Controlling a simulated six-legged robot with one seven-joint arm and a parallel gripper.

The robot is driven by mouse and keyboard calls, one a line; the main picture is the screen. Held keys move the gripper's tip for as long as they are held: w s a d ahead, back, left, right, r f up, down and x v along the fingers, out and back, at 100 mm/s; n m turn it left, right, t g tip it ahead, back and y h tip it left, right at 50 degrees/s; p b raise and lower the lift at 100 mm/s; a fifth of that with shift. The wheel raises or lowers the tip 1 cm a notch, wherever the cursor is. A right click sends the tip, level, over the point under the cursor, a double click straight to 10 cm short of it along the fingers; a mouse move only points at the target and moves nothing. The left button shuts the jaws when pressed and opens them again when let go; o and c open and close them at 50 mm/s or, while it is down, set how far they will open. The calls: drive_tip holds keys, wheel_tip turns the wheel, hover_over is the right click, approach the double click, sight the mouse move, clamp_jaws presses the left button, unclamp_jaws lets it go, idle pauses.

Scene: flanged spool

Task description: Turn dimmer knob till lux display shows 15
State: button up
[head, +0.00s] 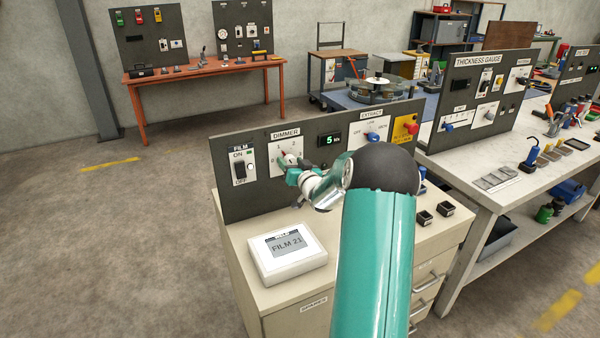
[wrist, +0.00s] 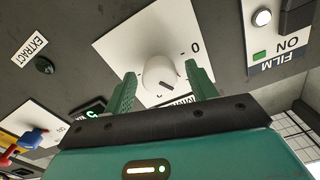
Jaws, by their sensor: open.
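The dimmer knob (wrist: 159,74) is round and pale, on a white plate (wrist: 128,45) marked with digits. In the wrist view its dark pointer line slants toward the lower right. My gripper (wrist: 163,80) is open, with one green finger on each side of the knob. A gap seems to show on both sides; contact cannot be told for certain. In the head view my gripper (head: 288,164) is at the dimmer plate (head: 281,142) and hides part of the knob. The lux display (head: 330,140) shows a green 5.
A FILM switch (head: 240,168) is left of the dimmer. An EXTRACT switch (head: 373,135) and a red knob on yellow (head: 407,128) are to its right. A white box reading FILM 21 (head: 287,253) lies on the cabinet top below. Small black blocks (head: 435,214) are at right.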

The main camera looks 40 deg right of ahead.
drive_tip(key=v, duration=1.3)
drive_tip(key=shift+r, duration=0.1)
drive_tip(key=a+r+n+g, duration=0.1)
drive_tip(key=a+r+g, duration=0.25)
drive_tip(key=a, duration=0.55)
drive_tip(key=a+r+n+g, duration=0.25)
drive_tip(key=a+r, duration=0.25)
drive_tip(key=a, duration=0.5)
drive_tip(key=s+a+n+g+y, duration=0.2)
drive_tip(key=s+a+g+y, duration=0.3)
drive_tip(key=s+a, duration=1.5)
drive_tip(key=shift+s+a+n+g, duration=0.35)
drive_tip(key=shift+s+g, duration=0.05)
drive_tip(key=shift+s, duration=0.55)
drive_tip(key=shift+r, duration=0.1)
